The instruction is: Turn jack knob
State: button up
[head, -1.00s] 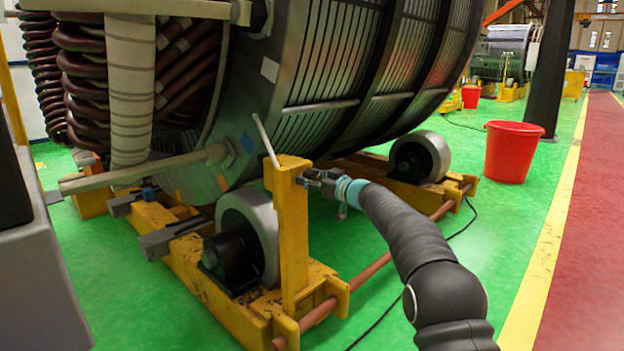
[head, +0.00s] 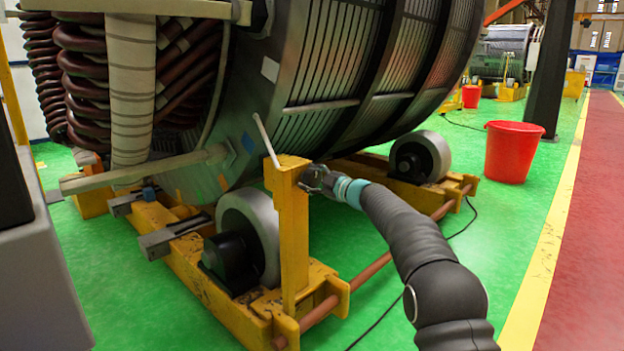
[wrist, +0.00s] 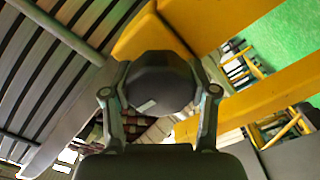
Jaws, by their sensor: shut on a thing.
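The jack knob (wrist: 160,82) is a dark, rounded knob in the middle of the wrist view, with a small pale mark on its face. My gripper (wrist: 161,95) has one finger on each side of it and is shut on it. In the head view my gripper (head: 314,179) is at the upper right side of the yellow jack post (head: 294,235). There the knob is mostly hidden by the fingers. A thin pale rod (head: 266,140) leans at the post's top.
The large stator (head: 262,110) rests on grey rollers (head: 248,235) on a yellow frame (head: 190,265). A copper-coloured bar (head: 375,267) runs along the frame below my arm. A red bucket (head: 512,152) stands at the right. Green floor is clear right of my arm.

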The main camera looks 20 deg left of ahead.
jog(key=shift+s+a+f+n, duration=0.15)
jog(key=shift+f+n, duration=0.05)
jog(key=shift+n, duration=0.1)
jog(key=o, duration=1.2)
jog(key=shift+a, duration=0.15)
jog(key=shift+d+r, duration=0.1)
jog(key=shift+d, duration=0.6)
jog(key=v, duration=1.1)
